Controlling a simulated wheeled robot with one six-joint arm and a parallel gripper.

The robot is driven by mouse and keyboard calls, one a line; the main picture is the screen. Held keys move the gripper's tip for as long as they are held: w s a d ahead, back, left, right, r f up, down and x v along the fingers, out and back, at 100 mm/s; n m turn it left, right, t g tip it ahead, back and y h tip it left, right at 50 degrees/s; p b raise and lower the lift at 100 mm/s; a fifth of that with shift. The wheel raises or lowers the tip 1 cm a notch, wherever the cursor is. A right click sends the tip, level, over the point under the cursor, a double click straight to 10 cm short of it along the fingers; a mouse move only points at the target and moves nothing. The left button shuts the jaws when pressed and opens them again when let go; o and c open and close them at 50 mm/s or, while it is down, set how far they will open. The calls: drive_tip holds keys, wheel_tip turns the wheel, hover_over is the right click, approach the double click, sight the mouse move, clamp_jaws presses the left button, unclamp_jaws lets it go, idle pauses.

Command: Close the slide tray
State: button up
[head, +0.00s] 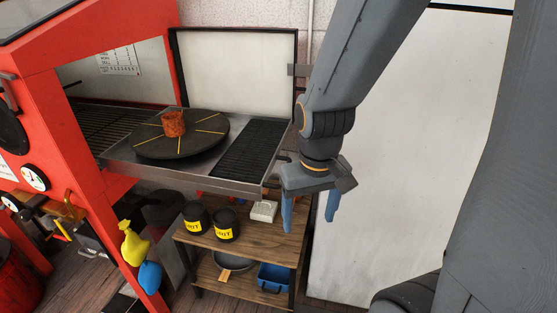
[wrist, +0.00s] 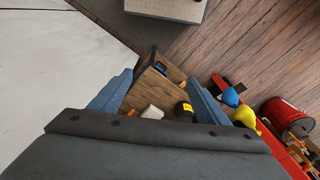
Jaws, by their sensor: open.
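The slide tray (head: 140,172) sticks out of the open side of a red cabinet in the head view. It carries a round dark turntable (head: 205,146) with yellow lines and a black slotted grate (head: 252,150). A rusty orange cylinder (head: 174,124) stands on the turntable. My gripper (head: 310,215) is open and empty, pointing down just right of the tray's right end, with its fingers lower than the tray. In the wrist view my gripper (wrist: 150,95) also shows two blue fingers apart with nothing between them. The tray is not clearly seen in the wrist view.
A wooden shelf (head: 255,248) stands below the tray, holding two black pots (head: 226,224), a white block (head: 263,211) and a blue bin (head: 275,278). The cabinet's door (head: 236,75) stands raised behind the tray.

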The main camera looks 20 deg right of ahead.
drive_tip(key=c, duration=0.3)
drive_tip(key=shift+w+r+m, duration=0.25)
drive_tip(key=shift+w+m, duration=0.15)
drive_tip(key=shift+m, duration=0.1)
drive_tip(key=c, duration=0.4)
drive_tip(key=w+r+m, duration=0.1)
drive_tip(key=w+m, duration=0.1)
drive_tip(key=m, duration=0.1)
drive_tip(key=w+r+m+p, duration=0.1)
drive_tip(key=w+m, duration=0.1)
drive_tip(key=m, duration=0.1)
drive_tip(key=w+r+m+y+p, duration=0.1)
drive_tip(key=w+r+m, duration=0.1)
drive_tip(key=m, duration=0.1)
drive_tip(key=shift+w+a+r+m, duration=0.1)
drive_tip(key=shift+w+a+m, duration=0.05)
drive_tip(key=shift+w+m, duration=0.25)
clamp_jaws()
drive_tip(key=w+r+m+y+p, duration=0.1)
drive_tip(key=w+r+m, duration=0.25)
drive_tip(key=m, duration=0.35)
drive_tip(key=w+r+m+p, duration=0.1)
drive_tip(key=w+r+m, duration=0.1)
drive_tip(key=w+m, duration=0.35)
wheel_tip(320, 180, down, 9)
drive_tip(key=a+p, duration=0.1)
drive_tip(key=a, duration=0.1)
drive_tip(key=shift+w+a+f+m+t, duration=0.15)
drive_tip(key=shift+w+a+m+t, duration=0.15)
drive_tip(key=shift+w+m, duration=0.05)
